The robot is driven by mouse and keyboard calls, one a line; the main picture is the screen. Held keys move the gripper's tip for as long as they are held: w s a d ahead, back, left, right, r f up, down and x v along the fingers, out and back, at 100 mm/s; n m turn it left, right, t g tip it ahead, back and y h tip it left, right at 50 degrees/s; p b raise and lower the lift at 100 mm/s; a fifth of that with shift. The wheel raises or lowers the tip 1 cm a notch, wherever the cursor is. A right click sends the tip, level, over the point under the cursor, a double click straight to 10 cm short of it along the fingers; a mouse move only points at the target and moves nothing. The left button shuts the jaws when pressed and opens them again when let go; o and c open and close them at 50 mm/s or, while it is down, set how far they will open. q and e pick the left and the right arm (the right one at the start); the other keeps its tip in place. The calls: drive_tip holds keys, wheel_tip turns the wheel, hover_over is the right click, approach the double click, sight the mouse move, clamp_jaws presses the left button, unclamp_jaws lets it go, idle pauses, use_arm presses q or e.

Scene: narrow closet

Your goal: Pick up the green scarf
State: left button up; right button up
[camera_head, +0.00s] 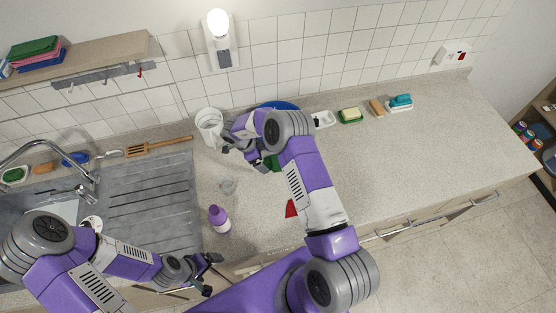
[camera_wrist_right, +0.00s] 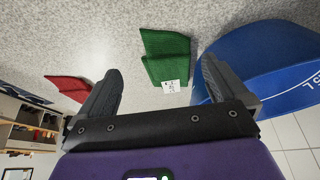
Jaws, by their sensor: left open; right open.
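The green scarf (camera_wrist_right: 167,52) is a folded cloth with a white label, lying on the speckled counter. In the right wrist view it shows ahead of and between the two fingers of my right gripper (camera_wrist_right: 162,72), which is open and empty. In the head view a small part of the green scarf (camera_head: 273,163) shows beside my right arm, which hides the rest. My right gripper (camera_head: 233,143) is over the counter there, partly hidden by its own wrist. My left gripper (camera_head: 213,273) is open and empty near the counter's front edge.
A blue container (camera_wrist_right: 262,68) stands close to the right finger. A red cloth (camera_wrist_right: 68,86) lies to the left.

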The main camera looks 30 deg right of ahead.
sight(267, 163)
drive_tip(key=b+x, duration=0.2)
drive_tip(key=x, duration=0.1)
drive_tip(key=b+x, duration=0.1)
drive_tip(key=shift+w+f, duration=0.35)
drive_tip(key=shift+f, duration=0.05)
drive_tip(key=shift+s+d+f, duration=0.1)
drive_tip(key=shift+d+f, duration=0.05)
drive_tip(key=shift+f, duration=0.1)
drive_tip(key=shift+c, duration=0.3)
drive_tip(key=c, duration=0.9)
drive_tip(key=shift+r, duration=0.2)
